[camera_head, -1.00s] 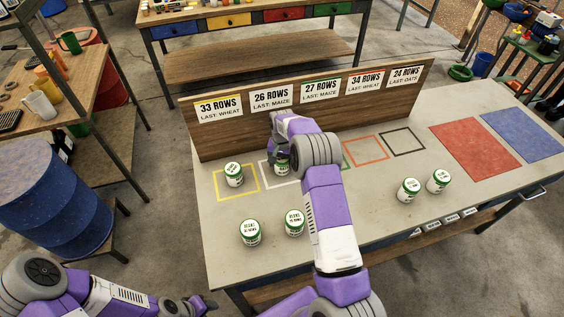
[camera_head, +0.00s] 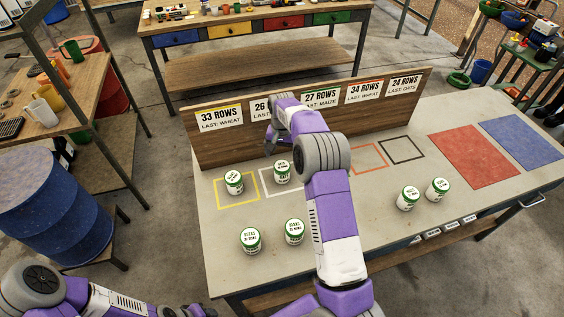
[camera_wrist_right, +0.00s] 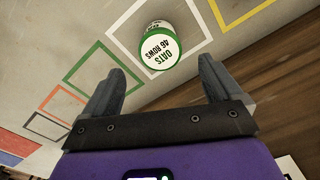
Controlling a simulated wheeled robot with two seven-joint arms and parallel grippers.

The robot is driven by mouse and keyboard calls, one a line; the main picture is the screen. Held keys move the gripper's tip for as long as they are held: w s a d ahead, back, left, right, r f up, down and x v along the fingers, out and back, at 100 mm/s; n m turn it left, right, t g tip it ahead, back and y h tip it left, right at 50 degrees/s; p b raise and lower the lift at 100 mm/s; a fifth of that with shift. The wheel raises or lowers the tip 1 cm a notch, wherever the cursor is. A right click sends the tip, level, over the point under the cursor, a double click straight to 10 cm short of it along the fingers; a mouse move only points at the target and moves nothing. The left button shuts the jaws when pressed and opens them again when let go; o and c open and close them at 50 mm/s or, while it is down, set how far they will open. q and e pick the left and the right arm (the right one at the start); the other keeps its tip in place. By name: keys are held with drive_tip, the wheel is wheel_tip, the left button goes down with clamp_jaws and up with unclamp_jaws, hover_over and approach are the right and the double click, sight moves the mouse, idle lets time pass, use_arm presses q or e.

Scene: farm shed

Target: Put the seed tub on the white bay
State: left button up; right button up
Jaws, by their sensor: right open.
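A white seed tub (camera_head: 282,172) with a green lid stands upright inside the white bay (camera_head: 264,184), a white outline on the bench. The tub also shows in the right wrist view (camera_wrist_right: 156,45), its lid marked "OATS 46 ROWS", within the white outline (camera_wrist_right: 125,58). My right gripper (camera_head: 270,147) is open and empty, behind the tub near the sign board. In the right wrist view its two fingers stand apart, with the tub beyond their tips and untouched. My left gripper (camera_head: 197,311) is at the bottom edge, mostly cut off.
Another tub (camera_head: 234,182) stands in the yellow bay. Two tubs (camera_head: 250,240) (camera_head: 294,231) are at the front, two more (camera_head: 408,198) (camera_head: 437,189) at the right. The sign board (camera_head: 225,145) runs behind the bays. My right arm hides the green bay in the head view.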

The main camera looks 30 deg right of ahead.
drive_tip(key=shift+r, duration=1.2)
